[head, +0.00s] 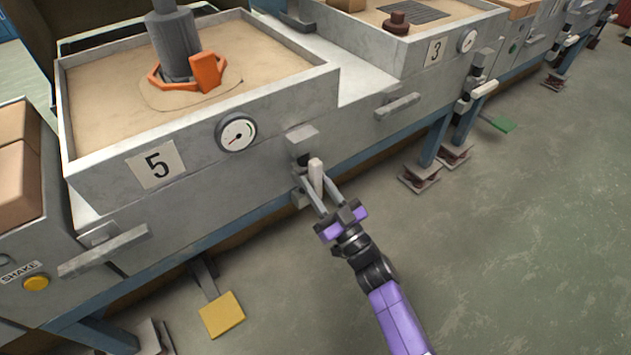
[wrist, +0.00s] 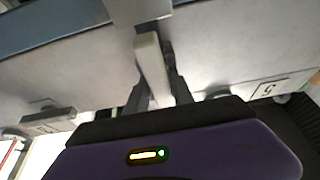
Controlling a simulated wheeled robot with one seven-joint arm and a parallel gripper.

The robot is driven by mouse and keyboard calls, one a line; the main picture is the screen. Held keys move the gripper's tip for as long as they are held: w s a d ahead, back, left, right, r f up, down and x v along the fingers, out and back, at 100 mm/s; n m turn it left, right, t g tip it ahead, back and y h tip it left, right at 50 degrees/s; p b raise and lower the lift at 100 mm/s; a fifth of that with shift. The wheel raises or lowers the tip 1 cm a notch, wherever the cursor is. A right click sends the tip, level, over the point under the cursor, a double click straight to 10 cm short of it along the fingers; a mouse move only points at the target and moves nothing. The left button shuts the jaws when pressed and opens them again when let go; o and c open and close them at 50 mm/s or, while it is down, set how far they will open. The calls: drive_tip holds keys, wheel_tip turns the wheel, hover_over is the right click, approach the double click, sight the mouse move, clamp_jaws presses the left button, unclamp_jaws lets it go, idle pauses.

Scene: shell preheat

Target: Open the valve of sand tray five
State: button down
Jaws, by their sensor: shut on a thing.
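Sand tray five (head: 78,130) is a grey metal box of sand with a "5" plate (head: 156,168) and a round gauge (head: 236,133) on its front. Its valve is on the front at the right, below a small grey ledge (head: 301,139), with a pale lever handle (head: 316,176). My gripper (head: 314,184) is shut on this valve handle, one finger on each side. In the wrist view the pale handle (wrist: 152,66) stands between my fingers. The valve body behind it is mostly hidden. The gauge needle points to the lower left.
Tray three (head: 400,60) stands to the right with its own gauge (head: 467,41) and pale valve handle (head: 485,89). Grey bar handles (head: 397,107) stick out of the front. A yellow pedal (head: 222,314) lies low at the left. The floor at the right is clear.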

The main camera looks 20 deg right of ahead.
drive_tip(key=shift+f, duration=0.1)
idle(0.3)
drive_tip(key=c, duration=1.2)
unclamp_jaws()
drive_tip(key=shift+c, duration=0.2)
drive_tip(key=shift+s, duration=0.1)
drive_tip(key=p+v, duration=0.2)
drive_tip(key=v, duration=0.5)
drive_tip(key=shift+s, duration=0.3)
drive_tip(key=shift+d+f, duration=0.15)
